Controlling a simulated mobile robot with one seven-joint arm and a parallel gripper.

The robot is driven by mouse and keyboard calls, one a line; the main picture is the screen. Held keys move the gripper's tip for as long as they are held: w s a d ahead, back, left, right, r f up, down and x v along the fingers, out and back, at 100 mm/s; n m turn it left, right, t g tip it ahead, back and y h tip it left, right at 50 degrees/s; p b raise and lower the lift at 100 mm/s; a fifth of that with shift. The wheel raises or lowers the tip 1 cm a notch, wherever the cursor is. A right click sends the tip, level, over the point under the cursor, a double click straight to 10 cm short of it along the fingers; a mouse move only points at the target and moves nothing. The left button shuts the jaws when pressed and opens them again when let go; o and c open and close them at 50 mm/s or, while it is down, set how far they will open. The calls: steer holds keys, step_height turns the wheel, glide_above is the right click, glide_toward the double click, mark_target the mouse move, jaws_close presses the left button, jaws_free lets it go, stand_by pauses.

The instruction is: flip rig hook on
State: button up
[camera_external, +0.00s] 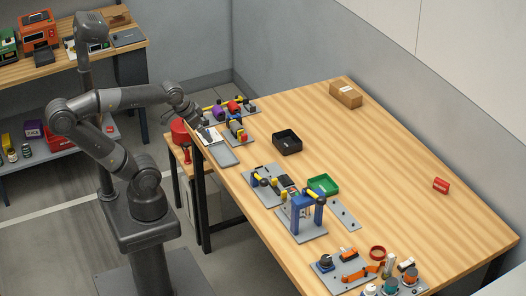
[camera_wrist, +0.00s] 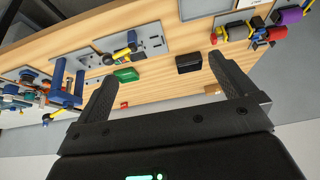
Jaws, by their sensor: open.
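A blue gantry-like frame (camera_external: 319,196) stands on a grey plate near the middle of the table's front side. It also shows at the left of the wrist view (camera_wrist: 80,82), with a yellow and black part near its foot. Beside it, a grey plate holds yellow and black levers (camera_external: 258,178); one lever (camera_wrist: 126,51) shows tilted in the wrist view. I cannot tell which part is the rig hook. My gripper (camera_external: 200,122) is above the table's left edge, apart from these fixtures. Its two fingers (camera_wrist: 163,67) are spread and empty in the wrist view.
A black tray (camera_external: 287,141) and a green tray (camera_external: 323,184) sit on the table. A grey tray (camera_external: 226,157) lies near my gripper. A cardboard box (camera_external: 346,95) and a red block (camera_external: 441,185) are farther back. The table's right middle is clear.

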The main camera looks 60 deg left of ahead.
steer(key=shift+c, duration=0.2)
